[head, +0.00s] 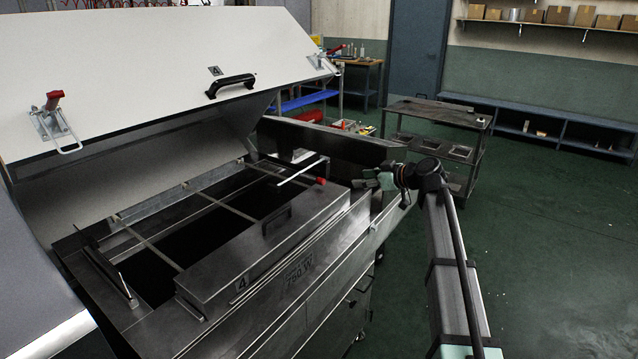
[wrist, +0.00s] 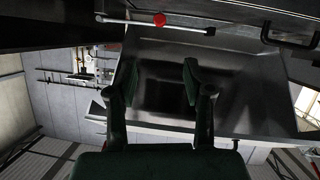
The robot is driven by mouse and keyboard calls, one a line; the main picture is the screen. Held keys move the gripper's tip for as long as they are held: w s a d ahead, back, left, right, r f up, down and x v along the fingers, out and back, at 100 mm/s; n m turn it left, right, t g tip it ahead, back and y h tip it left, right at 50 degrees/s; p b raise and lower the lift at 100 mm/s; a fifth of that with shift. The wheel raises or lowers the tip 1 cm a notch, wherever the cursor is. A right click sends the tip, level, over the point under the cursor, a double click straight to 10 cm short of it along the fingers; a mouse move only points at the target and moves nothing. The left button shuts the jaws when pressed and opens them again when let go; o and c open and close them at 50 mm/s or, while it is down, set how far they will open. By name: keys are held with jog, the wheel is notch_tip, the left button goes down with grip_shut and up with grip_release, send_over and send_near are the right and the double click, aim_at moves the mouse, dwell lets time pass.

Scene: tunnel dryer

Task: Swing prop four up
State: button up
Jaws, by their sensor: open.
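A thin pale rod, which looks like the prop (head: 300,171), lies low across the far right corner of the open dryer. A red knob (head: 321,181) is close to it. In the wrist view the rod (wrist: 125,21) crosses above the fingers, with the red knob (wrist: 159,19) seen against it. I cannot read a number on the rod; a "4" is marked on the steel cover in front. My gripper (head: 370,180) is open and empty, just right of the dryer's edge, apart from the rod and knob. In the wrist view, the open fingers (wrist: 160,78) point toward a steel surface.
The large white lid (head: 140,65) stands raised, with a black handle and red-handled clamps. A steel cover (head: 260,245) with a dark handle lies along the dryer's near side. A steel panel (head: 325,142) stands behind my gripper. A trolley (head: 440,112) is farther back; floor at right is clear.

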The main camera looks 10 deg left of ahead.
aim_at(324, 181)
jog(key=p+x, duration=0.4)
jog(key=x, duration=1.3)
jog(key=shift+w+a+f, duration=0.1)
jog(key=shift+f, duration=0.1)
jog(key=shift+c, duration=0.3)
grip_shut()
